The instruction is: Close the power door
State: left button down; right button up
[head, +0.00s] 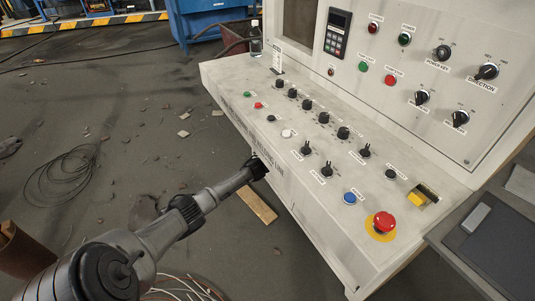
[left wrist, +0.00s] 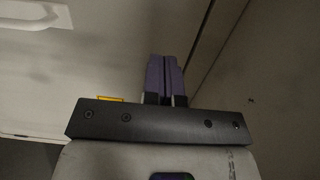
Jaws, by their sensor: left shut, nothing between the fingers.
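My left gripper (head: 257,168) reaches in from the lower left in the head view, at the front face of the pale control desk, below its front edge. In the left wrist view its two purple fingers (left wrist: 165,77) are together with nothing between them. Ahead of them is a pale panel (left wrist: 90,65), perhaps the power door, with a white handle (left wrist: 35,13) at upper left. A slanting seam runs behind the fingers. I cannot tell if the fingertips touch the panel, or how far the door stands open. The head view does not clearly show the door. My right gripper is out of view.
The control desk (head: 228,78) carries several knobs and buttons, with a red emergency button (head: 384,222) at the near end. A grey side table (head: 470,250) adjoins at right. A wooden plank (head: 257,204) and coiled wire (head: 60,178) lie on the floor, with open floor left.

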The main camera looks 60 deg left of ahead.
pick_arm(q)
jog(key=s+p, duration=0.3)
jog(key=s, duration=0.4)
jog(key=shift+r, duration=0.15)
jog(key=shift+d, duration=0.1)
